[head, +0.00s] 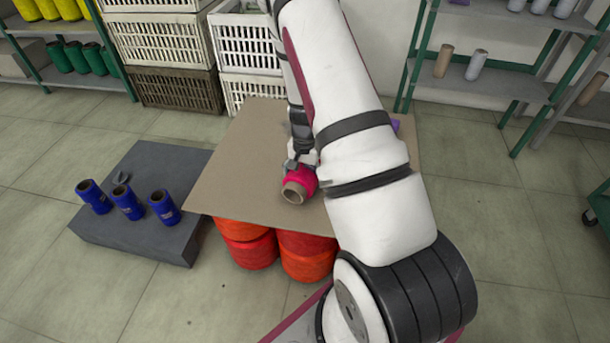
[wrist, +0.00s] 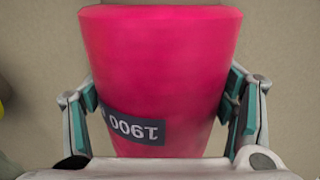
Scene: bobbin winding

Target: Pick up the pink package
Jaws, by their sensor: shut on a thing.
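The pink package is a pink thread cone (head: 301,181) with a brown core end showing, over the brown board in the head view. In the wrist view the pink package (wrist: 160,70) fills the middle, with a dark label reading 1900 upside down. My gripper (head: 303,166) is shut on it, with one teal-padded finger on each side in the wrist view (wrist: 161,110). I cannot tell whether the package touches the board or is held just above it.
The brown board (head: 238,160) lies on several red-orange spools (head: 305,258). A grey block (head: 150,225) at the left bears three blue cones (head: 128,203). White crates (head: 165,42) stand behind. A purple thing (head: 396,125) is partly hidden behind my arm. Shelves (head: 475,85) stand at right.

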